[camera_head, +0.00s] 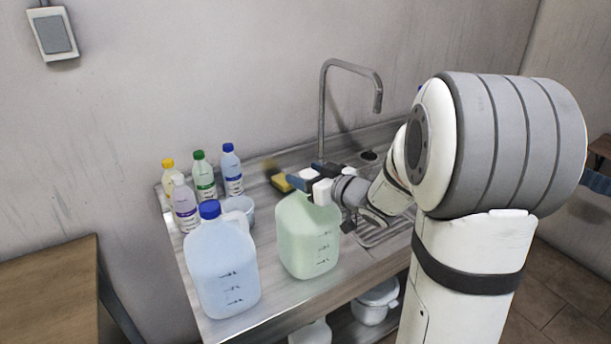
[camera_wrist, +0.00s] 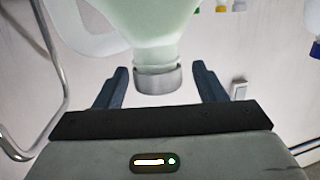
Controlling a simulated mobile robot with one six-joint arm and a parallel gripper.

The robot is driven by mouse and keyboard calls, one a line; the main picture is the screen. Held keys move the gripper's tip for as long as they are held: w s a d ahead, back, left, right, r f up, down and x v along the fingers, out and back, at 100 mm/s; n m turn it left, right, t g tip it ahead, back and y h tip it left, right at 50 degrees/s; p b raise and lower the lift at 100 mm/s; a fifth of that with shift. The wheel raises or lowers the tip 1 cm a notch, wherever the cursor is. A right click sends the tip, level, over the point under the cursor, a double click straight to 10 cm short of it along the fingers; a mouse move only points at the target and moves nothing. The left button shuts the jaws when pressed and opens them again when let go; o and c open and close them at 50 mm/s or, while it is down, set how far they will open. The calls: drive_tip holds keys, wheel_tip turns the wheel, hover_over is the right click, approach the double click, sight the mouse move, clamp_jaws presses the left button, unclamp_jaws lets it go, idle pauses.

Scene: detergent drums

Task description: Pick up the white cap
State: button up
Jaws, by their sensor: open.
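My gripper (camera_wrist: 160,73) is open, with one dark blue finger on each side of the cap. A narrow gap shows on both sides, so the fingers seem not to touch it. In the head view my gripper (camera_head: 304,184) is at the jug's top and largely hides the cap.
A blue-capped jug (camera_head: 222,265) stands left of the green one. A yellow sponge (camera_head: 281,183) lies behind my gripper, near the tall faucet (camera_head: 323,110).

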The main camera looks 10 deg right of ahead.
drive_tip(key=c, duration=1)
